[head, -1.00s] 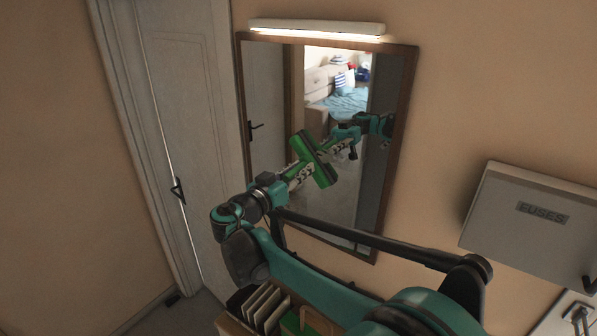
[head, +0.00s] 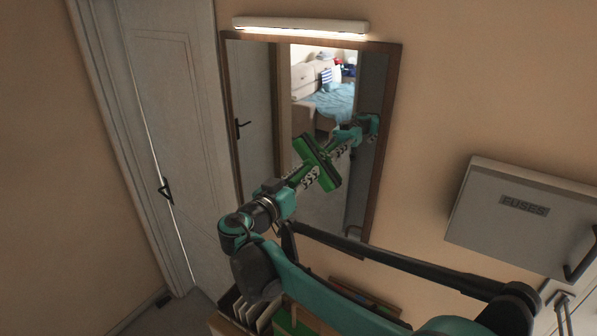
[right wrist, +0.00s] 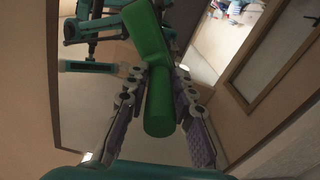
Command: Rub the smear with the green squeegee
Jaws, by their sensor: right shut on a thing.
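The green squeegee (head: 316,160) is in front of the wall mirror (head: 255,100). My right gripper (head: 298,180) is shut on its handle, which also shows between the fingers in the right wrist view (right wrist: 160,105). The squeegee's head is at the mirror's middle, tilted, and I cannot tell whether it touches the glass. A reflection of the gripper and arm shows behind it. I cannot make out the smear; the squeegee and arm cover part of the glass. My left gripper is not in view.
A lit lamp (head: 300,26) is above the mirror. A grey fuse box (head: 520,225) juts from the wall at the right. A pale door (head: 175,130) is at the left. A box with upright files (head: 255,310) is below my right arm.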

